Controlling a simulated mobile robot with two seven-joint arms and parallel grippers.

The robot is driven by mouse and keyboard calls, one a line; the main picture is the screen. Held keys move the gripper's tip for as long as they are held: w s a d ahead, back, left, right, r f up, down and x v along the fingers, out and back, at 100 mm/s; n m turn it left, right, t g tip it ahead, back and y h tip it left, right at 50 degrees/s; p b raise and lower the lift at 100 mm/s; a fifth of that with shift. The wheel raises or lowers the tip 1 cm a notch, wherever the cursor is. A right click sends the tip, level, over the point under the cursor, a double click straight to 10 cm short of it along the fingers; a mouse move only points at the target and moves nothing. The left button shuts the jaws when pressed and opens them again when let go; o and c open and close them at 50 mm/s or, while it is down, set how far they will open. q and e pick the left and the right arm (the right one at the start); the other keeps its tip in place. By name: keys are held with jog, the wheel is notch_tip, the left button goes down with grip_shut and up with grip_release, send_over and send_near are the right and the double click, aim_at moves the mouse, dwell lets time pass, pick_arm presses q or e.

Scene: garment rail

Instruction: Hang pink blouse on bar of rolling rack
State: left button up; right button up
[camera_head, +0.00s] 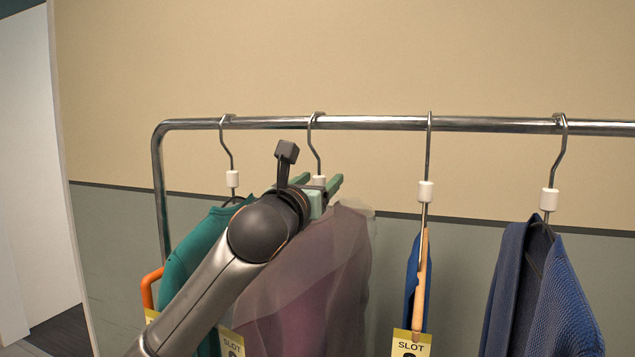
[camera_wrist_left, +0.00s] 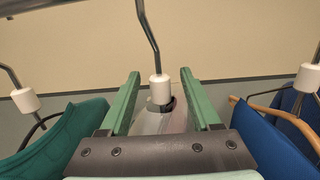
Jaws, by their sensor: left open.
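The pink blouse (camera_head: 335,262), sheer and mauve-pink, hangs below the bar (camera_head: 375,123) of the rolling rack. The hook of its hanger is over the bar in the head view. My left gripper (camera_head: 320,183) is open around the white collar on this hanger's neck, just above the blouse. In the left wrist view the white collar (camera_wrist_left: 160,88) stands between the two green fingers, with a gap on each side. The blouse (camera_wrist_left: 163,121) shows just below it. My left arm hides part of the blouse. My right gripper is not in view.
A teal garment (camera_head: 190,250) hangs close on the left. A blue garment on a wooden hanger (camera_head: 421,290) and a navy garment (camera_head: 545,290) hang to the right. Yellow slot tags (camera_head: 411,342) hang low. The bar has free stretches between the hooks.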

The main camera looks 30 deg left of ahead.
pick_arm(q)
jog(key=shift+s, duration=0.1)
jog(key=b+v, duration=0.1)
jog(key=v, duration=1.1)
jog(key=shift+s+b, duration=0.15)
jog(key=shift+b, duration=0.2)
jog(key=shift+d, duration=0.1)
